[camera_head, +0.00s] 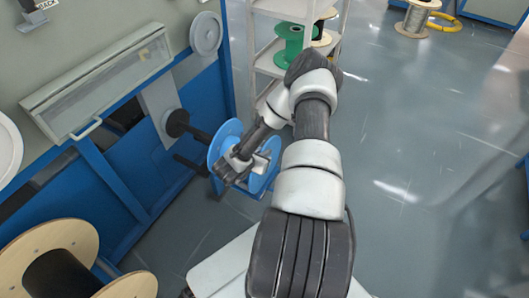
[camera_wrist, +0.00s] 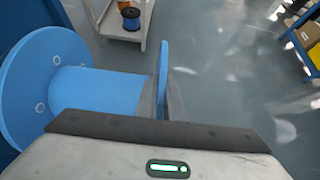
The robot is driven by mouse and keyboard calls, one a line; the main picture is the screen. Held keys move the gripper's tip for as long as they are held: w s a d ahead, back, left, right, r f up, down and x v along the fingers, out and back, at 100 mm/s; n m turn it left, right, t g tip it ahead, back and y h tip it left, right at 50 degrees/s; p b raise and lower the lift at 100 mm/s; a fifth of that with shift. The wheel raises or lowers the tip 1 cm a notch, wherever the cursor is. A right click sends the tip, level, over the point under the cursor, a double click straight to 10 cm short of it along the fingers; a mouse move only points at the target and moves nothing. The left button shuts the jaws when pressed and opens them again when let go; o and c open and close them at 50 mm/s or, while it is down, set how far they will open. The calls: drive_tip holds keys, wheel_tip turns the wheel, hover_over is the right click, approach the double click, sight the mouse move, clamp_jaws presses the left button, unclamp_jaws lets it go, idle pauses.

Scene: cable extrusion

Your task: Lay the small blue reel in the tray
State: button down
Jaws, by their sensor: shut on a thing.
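A bare blue reel (camera_head: 225,142) with two round flanges is at my gripper (camera_head: 240,165), beside the blue machine. In the wrist view the reel (camera_wrist: 95,88) lies with its hub sideways, and my gripper (camera_wrist: 163,100) is shut on the rim of its right flange. A black spindle (camera_head: 198,133) points from the machine toward the reel. I cannot tell whether the reel is on it. A smaller-looking blue spool (camera_wrist: 130,18) stands on a low shelf in the wrist view. I cannot make out a tray for certain.
A white shelf cart (camera_head: 265,62) stands beyond my arm, with a green reel (camera_head: 291,42) on it. A wooden-flanged reel (camera_head: 50,240) is at the lower left. The machine's blue side (camera_head: 145,185) is close on the left. The floor on the right is mostly clear.

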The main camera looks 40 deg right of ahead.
drive_tip(key=shift+s+d+f, duration=0.1)
drive_tip(key=shift+f, duration=0.15)
drive_tip(key=c, duration=1.8)
unclamp_jaws()
drive_tip(key=p+v, duration=0.4)
drive_tip(key=v, duration=1.3)
drive_tip(key=shift+r, duration=0.15)
